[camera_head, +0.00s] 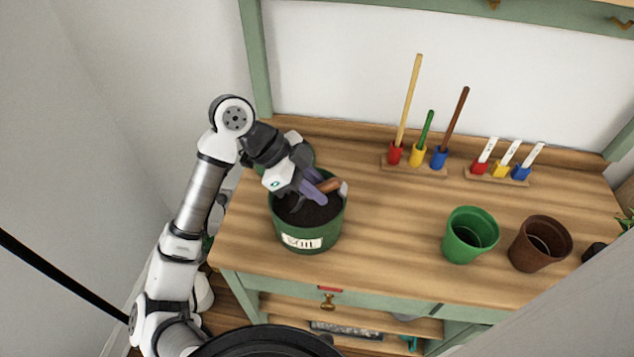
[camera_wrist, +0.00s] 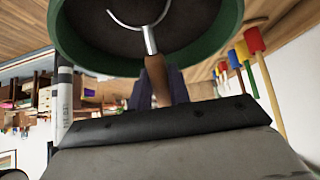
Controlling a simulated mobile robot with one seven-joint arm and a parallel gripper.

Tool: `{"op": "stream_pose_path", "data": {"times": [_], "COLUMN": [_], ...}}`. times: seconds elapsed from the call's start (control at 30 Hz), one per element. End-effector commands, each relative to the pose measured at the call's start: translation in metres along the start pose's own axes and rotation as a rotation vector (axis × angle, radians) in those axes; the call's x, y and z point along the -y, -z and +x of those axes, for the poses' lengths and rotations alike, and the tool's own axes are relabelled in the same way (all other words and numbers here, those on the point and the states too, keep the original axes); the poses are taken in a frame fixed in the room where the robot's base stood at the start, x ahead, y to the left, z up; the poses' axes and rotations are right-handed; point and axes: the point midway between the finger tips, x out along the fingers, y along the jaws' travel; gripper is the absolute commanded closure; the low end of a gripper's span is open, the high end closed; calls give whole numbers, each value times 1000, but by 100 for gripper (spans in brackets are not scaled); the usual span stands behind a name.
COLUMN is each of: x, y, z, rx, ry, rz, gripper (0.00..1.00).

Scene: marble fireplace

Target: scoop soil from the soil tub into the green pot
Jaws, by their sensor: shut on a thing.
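The soil tub (camera_head: 322,233) is dark green with a white label and stands at the left of the bench, filled with dark soil (camera_head: 305,210). It also shows at the top of the wrist view (camera_wrist: 225,45). My gripper (camera_head: 318,191) is over the tub's mouth, its purple fingers shut on a tool with a wooden handle (camera_head: 328,185). In the wrist view the handle (camera_wrist: 157,80) leads to a metal shank and a curved metal end (camera_wrist: 150,35) against the soil. Whether it carries soil I cannot tell. The empty-looking green pot (camera_head: 469,235) stands upright to the right.
A brown pot (camera_head: 540,243) stands right of the green pot. At the back are a rack of upright coloured tools (camera_head: 416,160) and a rack of small labelled tools (camera_head: 500,174). The bench between tub and green pot is clear.

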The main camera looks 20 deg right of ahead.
Motion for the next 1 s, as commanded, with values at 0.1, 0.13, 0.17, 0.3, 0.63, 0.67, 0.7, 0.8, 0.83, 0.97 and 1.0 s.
{"op": "stream_pose_path", "data": {"times": [0.1, 0.13, 0.17, 0.3, 0.63, 0.67, 0.7, 0.8, 0.83, 0.97, 1.0], "x": [0, 0, 0, 0, 0, 0, 0, 0, 0, 0, 0], "y": [11, 13, 15, 24, 49, 51, 54, 62, 64, 74, 77], "z": [-10, -12, -14, -22, -37, -39, -41, -46, -47, -53, -54], "rx": [13, 17, 21, 44, 129, 136, 146, 171, 178, 211, 240], "ry": [1, 0, 0, -1, 0, 0, 0, 0, 0, 0, -2], "rz": [2, 2, 2, 2, 2, 2, 2, 3, 3, 2, 5], "gripper": [100, 100, 100, 100, 100, 100, 100, 100, 100, 100, 100]}}
